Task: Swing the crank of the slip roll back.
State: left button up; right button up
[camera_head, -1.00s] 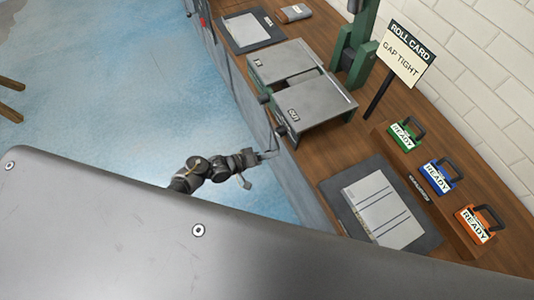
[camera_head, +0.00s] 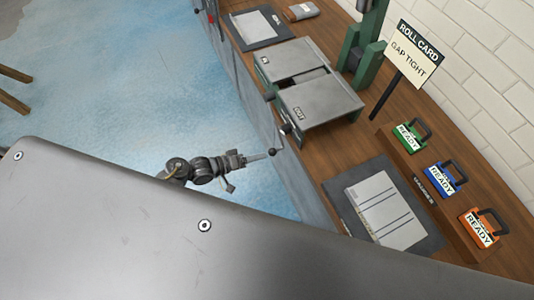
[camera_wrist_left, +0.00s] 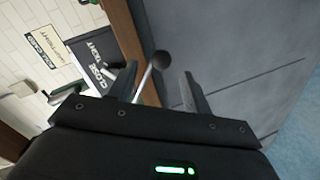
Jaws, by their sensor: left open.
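The slip roll (camera_head: 318,99) is a grey-topped machine with green sides on the wooden bench. Its crank (camera_head: 285,128) is at the near front corner, with a dark ball knob (camera_head: 272,152) hanging low over the bench's front edge. My left gripper (camera_head: 262,157) reaches in from the left, its fingertips close to the knob. In the left wrist view the gripper (camera_wrist_left: 160,85) is open, and the crank's rod and dark knob (camera_wrist_left: 161,59) show in the gap between its fingers. I cannot tell whether they touch. My right gripper is not in view.
A roll card sign (camera_head: 411,58) reading "GAP TIGHT" stands behind the machine. Green (camera_head: 409,137), blue (camera_head: 440,180) and orange (camera_head: 480,229) READY blocks line the bench. A grey sheet (camera_head: 384,207) lies on a dark mat.

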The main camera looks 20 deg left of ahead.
pick_arm(q)
jog(key=v, duration=0.4)
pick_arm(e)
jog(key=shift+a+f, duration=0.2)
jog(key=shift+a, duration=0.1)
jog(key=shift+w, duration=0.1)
